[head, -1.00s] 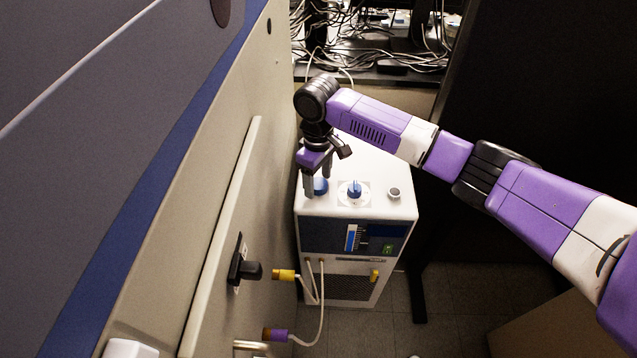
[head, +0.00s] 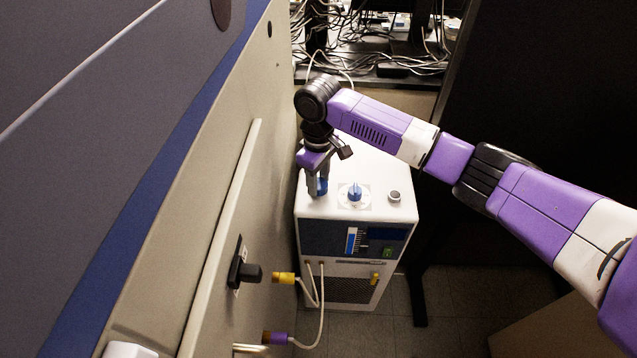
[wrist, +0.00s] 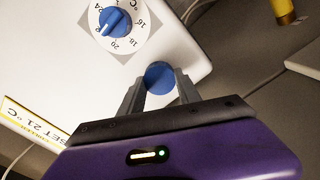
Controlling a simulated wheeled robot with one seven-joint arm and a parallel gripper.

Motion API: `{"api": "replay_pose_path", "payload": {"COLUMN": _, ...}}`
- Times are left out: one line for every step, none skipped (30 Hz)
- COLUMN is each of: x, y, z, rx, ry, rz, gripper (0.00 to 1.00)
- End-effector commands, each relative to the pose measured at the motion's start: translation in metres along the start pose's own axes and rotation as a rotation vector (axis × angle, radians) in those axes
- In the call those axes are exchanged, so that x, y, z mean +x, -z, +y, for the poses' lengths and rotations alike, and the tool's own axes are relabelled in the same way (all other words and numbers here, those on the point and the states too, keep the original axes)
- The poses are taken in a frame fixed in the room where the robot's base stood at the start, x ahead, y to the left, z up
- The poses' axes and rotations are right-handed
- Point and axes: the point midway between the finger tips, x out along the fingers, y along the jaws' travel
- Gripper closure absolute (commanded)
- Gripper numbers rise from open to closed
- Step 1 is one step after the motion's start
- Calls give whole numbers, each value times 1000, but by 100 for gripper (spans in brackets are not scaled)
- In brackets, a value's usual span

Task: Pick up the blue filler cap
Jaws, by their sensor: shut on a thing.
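The blue filler cap (wrist: 159,77) is round and sits between my gripper's two fingers in the wrist view. In the head view the cap (head: 322,186) shows partly behind the fingers, at the left of the white unit's top. My gripper (head: 317,190) points down and is shut on the cap, with a finger on either side of it. In the wrist view the fingertips of my gripper (wrist: 158,82) touch the cap's sides. The cap appears to be at the level of the white top; whether it is clear of its opening cannot be told.
A blue temperature knob (head: 354,191) stands on the white unit (head: 375,170) right of the cap, with a small round fitting (head: 394,196) beyond it. A large beige cabinet (head: 215,190) rises close on the left.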

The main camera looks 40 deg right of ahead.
Motion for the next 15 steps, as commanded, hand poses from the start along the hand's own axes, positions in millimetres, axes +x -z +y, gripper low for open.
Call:
{"api": "replay_pose_path", "payload": {"x": -5, "y": 1, "z": 0, "rx": -1, "ry": 0, "rz": 2, "gripper": 97}}
{"api": "replay_pose_path", "payload": {"x": -9, "y": 1, "z": 0, "rx": -1, "ry": 0, "rz": 2, "gripper": 97}}
{"api": "replay_pose_path", "payload": {"x": -15, "y": 1, "z": 0, "rx": -1, "ry": 0, "rz": 3, "gripper": 97}}
{"api": "replay_pose_path", "payload": {"x": -20, "y": 1, "z": 0, "rx": -1, "ry": -1, "rz": 4, "gripper": 97}}
{"api": "replay_pose_path", "payload": {"x": -25, "y": 1, "z": 0, "rx": -1, "ry": -1, "rz": 3, "gripper": 97}}
{"api": "replay_pose_path", "payload": {"x": -34, "y": 1, "z": 0, "rx": -1, "ry": -1, "rz": 4, "gripper": 97}}
{"api": "replay_pose_path", "payload": {"x": -41, "y": 1, "z": 0, "rx": -1, "ry": -1, "rz": 4, "gripper": 97}}
{"api": "replay_pose_path", "payload": {"x": -48, "y": 1, "z": 0, "rx": -1, "ry": -2, "rz": 5, "gripper": 97}}
{"api": "replay_pose_path", "payload": {"x": -59, "y": 1, "z": 0, "rx": -1, "ry": -2, "rz": 6, "gripper": 97}}
{"api": "replay_pose_path", "payload": {"x": -67, "y": 1, "z": 0, "rx": -1, "ry": -2, "rz": 5, "gripper": 97}}
{"api": "replay_pose_path", "payload": {"x": -76, "y": 1, "z": 0, "rx": -2, "ry": -3, "rz": 5, "gripper": 97}}
{"api": "replay_pose_path", "payload": {"x": -88, "y": 2, "z": 0, "rx": -3, "ry": -3, "rz": 6, "gripper": 97}}
{"api": "replay_pose_path", "payload": {"x": -97, "y": 2, "z": 0, "rx": -3, "ry": -3, "rz": 5, "gripper": 97}}
{"api": "replay_pose_path", "payload": {"x": -105, "y": 1, "z": 0, "rx": -3, "ry": -3, "rz": 5, "gripper": 97}}
{"api": "replay_pose_path", "payload": {"x": -116, "y": 1, "z": 0, "rx": -2, "ry": -2, "rz": 4, "gripper": 97}}
